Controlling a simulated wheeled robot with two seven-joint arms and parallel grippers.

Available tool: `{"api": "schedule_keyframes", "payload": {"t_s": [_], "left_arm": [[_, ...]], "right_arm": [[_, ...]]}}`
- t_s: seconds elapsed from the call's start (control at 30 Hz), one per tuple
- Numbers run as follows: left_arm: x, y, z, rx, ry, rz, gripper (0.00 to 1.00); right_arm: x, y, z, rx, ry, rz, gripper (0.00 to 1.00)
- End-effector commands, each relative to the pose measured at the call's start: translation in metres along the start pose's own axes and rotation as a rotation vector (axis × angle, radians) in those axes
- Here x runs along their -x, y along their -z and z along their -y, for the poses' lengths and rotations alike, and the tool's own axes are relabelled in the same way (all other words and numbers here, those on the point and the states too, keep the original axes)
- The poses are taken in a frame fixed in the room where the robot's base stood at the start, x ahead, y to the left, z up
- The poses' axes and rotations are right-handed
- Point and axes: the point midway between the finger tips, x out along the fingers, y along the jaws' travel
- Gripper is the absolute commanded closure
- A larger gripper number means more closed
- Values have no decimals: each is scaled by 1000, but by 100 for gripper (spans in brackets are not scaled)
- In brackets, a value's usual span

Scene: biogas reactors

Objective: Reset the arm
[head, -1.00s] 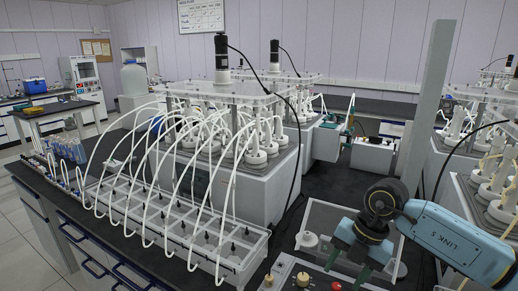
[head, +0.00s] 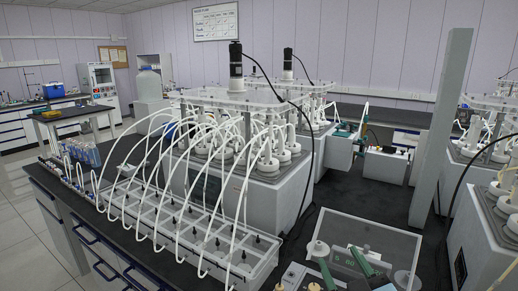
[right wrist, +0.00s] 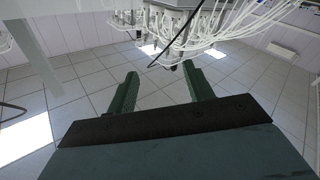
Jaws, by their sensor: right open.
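My right gripper (head: 345,265) shows at the bottom edge of the head view, as two green fingers spread apart with nothing between them. They are in front of the clear-walled box with a display (head: 392,240) on the black bench. I cannot tell how far apart they and the box are. In the right wrist view my right gripper (right wrist: 162,88) is open and empty, with floor tiles and the reactor apparatus behind it. That view looks upside down. The rest of my right arm is out of the head view. My left gripper is not in view.
A grey post (head: 440,130) and another reactor unit (head: 490,225) stand to the right. Bare black bench (head: 375,190) lies between them.

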Motion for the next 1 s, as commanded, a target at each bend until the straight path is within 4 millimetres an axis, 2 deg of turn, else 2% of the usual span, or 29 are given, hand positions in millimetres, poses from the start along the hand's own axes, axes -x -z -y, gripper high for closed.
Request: {"api": "schedule_keyframes", "payload": {"t_s": [0.03, 0.1, 0.2, 0.3, 0.5, 0.7, 0.8, 1.0], "left_arm": [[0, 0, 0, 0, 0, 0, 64], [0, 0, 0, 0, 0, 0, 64], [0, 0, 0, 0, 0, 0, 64], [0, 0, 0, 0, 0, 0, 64], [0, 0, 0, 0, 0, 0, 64], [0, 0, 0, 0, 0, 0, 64], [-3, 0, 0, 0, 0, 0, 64], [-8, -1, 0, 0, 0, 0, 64]], "right_arm": [[16, -27, -5, -42, -32, 133, 48], [40, -63, -8, -85, -58, 319, 48], [84, -108, -5, -135, -57, 581, 48], [129, -140, 4, -170, -21, 801, 48], [207, -170, 23, -218, 90, 1121, 48], [274, -179, 42, -254, 226, 1357, 48], [266, -208, 52, -249, 223, 1357, 48], [264, -265, 72, -247, 229, 1378, 48]]}}
